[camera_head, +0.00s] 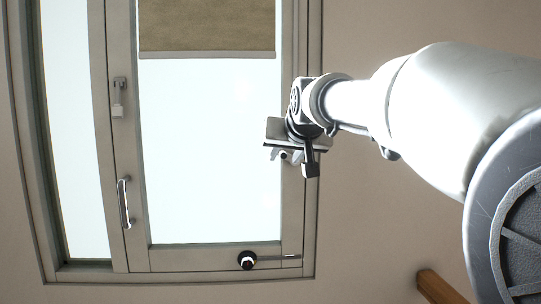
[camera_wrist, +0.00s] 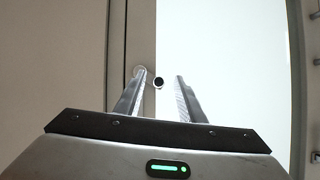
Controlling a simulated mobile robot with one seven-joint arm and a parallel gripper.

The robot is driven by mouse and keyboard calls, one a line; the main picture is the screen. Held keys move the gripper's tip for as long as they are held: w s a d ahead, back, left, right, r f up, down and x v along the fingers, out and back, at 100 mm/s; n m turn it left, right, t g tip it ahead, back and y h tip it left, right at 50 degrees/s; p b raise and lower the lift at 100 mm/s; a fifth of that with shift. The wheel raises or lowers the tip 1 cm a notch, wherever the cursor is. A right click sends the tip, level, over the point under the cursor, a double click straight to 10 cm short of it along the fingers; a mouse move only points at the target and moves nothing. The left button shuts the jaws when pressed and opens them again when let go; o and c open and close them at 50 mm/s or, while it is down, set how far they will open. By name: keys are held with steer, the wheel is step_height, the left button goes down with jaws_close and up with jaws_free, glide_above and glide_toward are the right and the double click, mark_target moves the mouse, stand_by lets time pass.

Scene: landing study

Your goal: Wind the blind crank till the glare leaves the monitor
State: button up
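The blind (camera_head: 207,25) is a brown fabric panel with a pale bottom bar, covering only the top of the bright window pane. No monitor is in view.
The window frame (camera_head: 121,190) has a metal handle (camera_head: 124,203) and a latch (camera_head: 118,98) on its left upright. A wooden piece (camera_head: 438,287) is at the lower right. The wall between it and the window is bare.

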steer(key=shift+s+b, duration=0.8)
steer(key=shift+s, duration=1.05)
steer(key=s+d+f+g, duration=0.2)
steer(key=s+f+g, duration=0.1)
steer(key=s+f, duration=1.1)
steer(key=s+d+f+g, duration=0.2)
steer(key=s+f+g, duration=0.2)
steer(key=s+f, duration=1.1)
step_height(320, 180, up, 16)
steer(key=s+p, duration=0.1)
steer(key=p, duration=1.2)
steer(key=shift+s+f+n+h, duration=0.25)
steer(key=shift+s+n+h, duration=0.05)
steer(key=shift+n+h, duration=0.1)
steer(key=shift+c, duration=0.6)
steer(key=shift+a, duration=0.2)
